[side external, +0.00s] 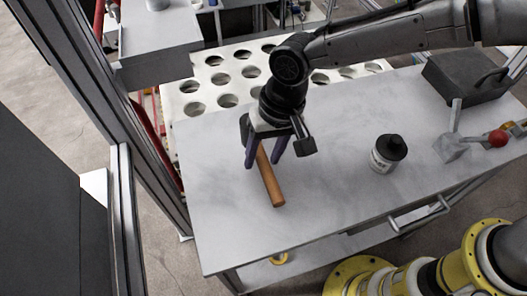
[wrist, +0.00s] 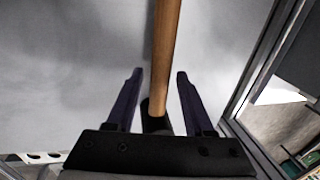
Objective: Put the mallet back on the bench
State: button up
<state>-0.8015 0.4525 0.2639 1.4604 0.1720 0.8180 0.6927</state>
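The mallet's wooden handle (side external: 271,187) lies on or just above the grey bench top (side external: 330,190), its free end toward the front edge. In the wrist view the handle (wrist: 164,45) runs down between my two purple fingers to a dark part at its lower end, perhaps the head, mostly hidden by my gripper body. My gripper (side external: 263,161) points down over the bench, and its fingers straddle the handle. In the wrist view my gripper (wrist: 160,73) is open, with a gap on both sides of the handle.
A black-capped bottle (side external: 387,153) stands on the bench to the right. A dark box (side external: 465,77) and a red-knobbed lever (side external: 497,138) are at the right end. A white plate with round holes (side external: 205,75) lies behind. The bench front left is clear; a metal frame post stands left.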

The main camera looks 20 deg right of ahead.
jog(key=shift+r, duration=0.1)
jog(key=r, duration=0.4)
jog(key=d+r, duration=0.1)
jog(key=r, duration=0.3)
jog(key=d+r, duration=0.1)
jog(key=r, duration=0.3)
jog(key=shift+s+d, duration=0.1)
jog(key=shift+d, duration=0.05)
jog(key=s+d+r+t, duration=0.1)
jog(key=d+r, duration=0.2)
jog(key=d, duration=0.8)
jog(key=s+d+r+t, duration=0.2)
jog(key=d+r, duration=0.2)
jog(key=d, duration=0.6)
jog(key=s+d+f, duration=0.1)
jog(key=s+d, duration=0.3)
jog(key=d, duration=0.1)
jog(key=s+d+f+t+h, duration=0.1)
jog(key=s+d+f, duration=0.1)
jog(key=s+d, duration=0.3)
jog(key=s+d+f+t+h, duration=0.1)
jog(key=s+d+f, duration=0.1)
jog(key=s+d, duration=0.3)
jog(key=shift+d, duration=0.2)
